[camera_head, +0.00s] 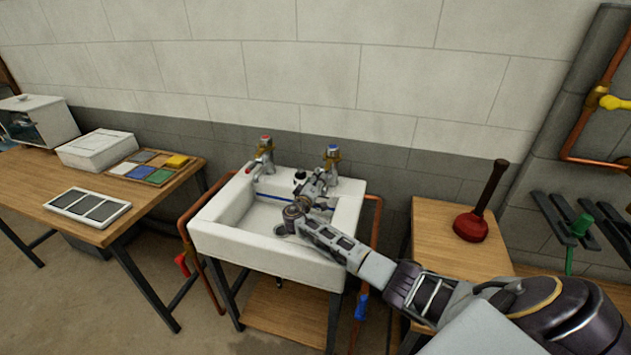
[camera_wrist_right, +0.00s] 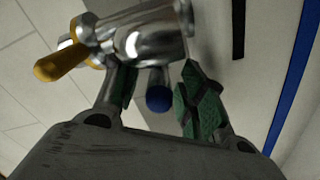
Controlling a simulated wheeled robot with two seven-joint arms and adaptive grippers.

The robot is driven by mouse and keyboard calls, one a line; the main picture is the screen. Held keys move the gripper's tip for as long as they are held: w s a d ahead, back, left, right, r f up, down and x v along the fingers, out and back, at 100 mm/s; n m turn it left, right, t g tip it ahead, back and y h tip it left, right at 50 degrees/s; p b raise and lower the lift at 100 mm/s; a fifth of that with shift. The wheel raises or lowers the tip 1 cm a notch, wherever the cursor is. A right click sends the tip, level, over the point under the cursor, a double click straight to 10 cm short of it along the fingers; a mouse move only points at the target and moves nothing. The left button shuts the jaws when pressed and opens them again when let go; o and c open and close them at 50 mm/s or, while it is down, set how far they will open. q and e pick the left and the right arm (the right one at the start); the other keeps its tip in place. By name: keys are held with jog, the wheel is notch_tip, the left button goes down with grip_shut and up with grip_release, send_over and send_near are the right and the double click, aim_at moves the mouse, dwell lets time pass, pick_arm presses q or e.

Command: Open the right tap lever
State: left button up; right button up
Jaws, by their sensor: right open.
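The right tap (camera_head: 332,153) stands at the back right of the white sink (camera_head: 215,232) and has a blue top. My right gripper (camera_head: 325,178) reaches over the sink, just in front of this tap. Its two green-padded fingers (camera_wrist_right: 158,92) are apart, with the blue cap showing between them. I cannot tell whether they touch the tap. My left gripper is out of view.
The left tap (camera_head: 264,152) has a red top. A plunger (camera_head: 471,226) stands on a wooden table right of the sink. A wooden bench (camera_head: 60,185) with trays and boxes is at the left. Copper pipes (camera_head: 375,225) run beside the sink, and the wall is close behind the taps.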

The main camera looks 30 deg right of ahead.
jog(key=shift+w+d, duration=0.15)
jog(key=c, duration=0.8)
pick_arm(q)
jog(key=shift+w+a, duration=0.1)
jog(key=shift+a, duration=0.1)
pick_arm(e)
grip_shut()
